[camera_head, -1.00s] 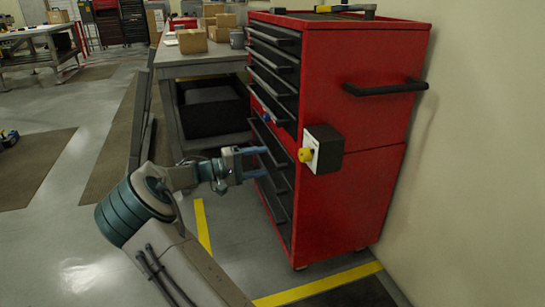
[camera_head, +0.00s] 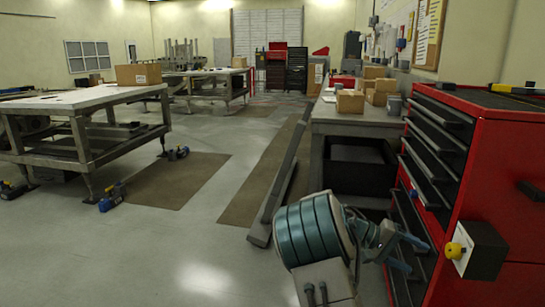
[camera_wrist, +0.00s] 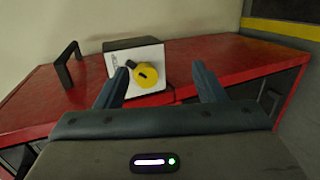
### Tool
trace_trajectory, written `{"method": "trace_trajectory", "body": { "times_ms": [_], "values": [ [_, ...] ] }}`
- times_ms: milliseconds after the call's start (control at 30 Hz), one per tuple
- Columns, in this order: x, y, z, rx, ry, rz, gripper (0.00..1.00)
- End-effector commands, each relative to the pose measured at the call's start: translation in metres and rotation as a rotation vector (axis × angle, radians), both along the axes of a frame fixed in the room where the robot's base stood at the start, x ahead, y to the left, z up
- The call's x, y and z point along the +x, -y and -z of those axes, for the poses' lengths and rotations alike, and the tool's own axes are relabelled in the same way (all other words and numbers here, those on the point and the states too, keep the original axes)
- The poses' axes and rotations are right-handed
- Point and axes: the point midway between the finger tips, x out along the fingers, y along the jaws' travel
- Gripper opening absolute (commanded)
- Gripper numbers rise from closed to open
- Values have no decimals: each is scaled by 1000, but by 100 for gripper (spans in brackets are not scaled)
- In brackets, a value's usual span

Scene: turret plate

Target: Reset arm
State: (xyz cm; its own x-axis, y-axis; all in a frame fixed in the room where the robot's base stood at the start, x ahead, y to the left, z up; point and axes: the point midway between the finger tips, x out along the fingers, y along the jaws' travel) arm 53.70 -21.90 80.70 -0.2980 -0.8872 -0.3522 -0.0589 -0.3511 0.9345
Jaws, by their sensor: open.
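My gripper (camera_head: 416,255) is open and empty in front of the red tool cabinet (camera_head: 500,190) at the right of the head view. Its two blue-grey fingers also show in the wrist view (camera_wrist: 164,85), spread apart. A dark box with a white face (camera_head: 478,250) and a yellow knob (camera_head: 453,251) is mounted on the cabinet's side, just right of my fingers. In the wrist view the yellow knob (camera_wrist: 147,76) appears between the fingertips, nearer the left one. I cannot tell whether a finger touches the box.
A grey workbench (camera_head: 350,118) with cardboard boxes (camera_head: 350,101) stands left of the cabinet. Another worktable (camera_head: 85,105) is at the far left. Blue tools (camera_head: 112,197) lie on the floor. The middle floor is open.

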Motion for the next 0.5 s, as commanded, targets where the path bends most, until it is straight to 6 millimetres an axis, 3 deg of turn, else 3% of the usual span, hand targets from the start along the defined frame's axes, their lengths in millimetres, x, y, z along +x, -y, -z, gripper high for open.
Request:
{"method": "trace_trajectory", "body": {
  "times_ms": [33, 267, 500],
  "values": [
    [-14, -2, -16, 82, 16, 12, 63],
    [-62, -33, -42, 415, 81, 12, 63],
    [-108, -81, -86, 707, 170, -43, 63]
  ]
}}
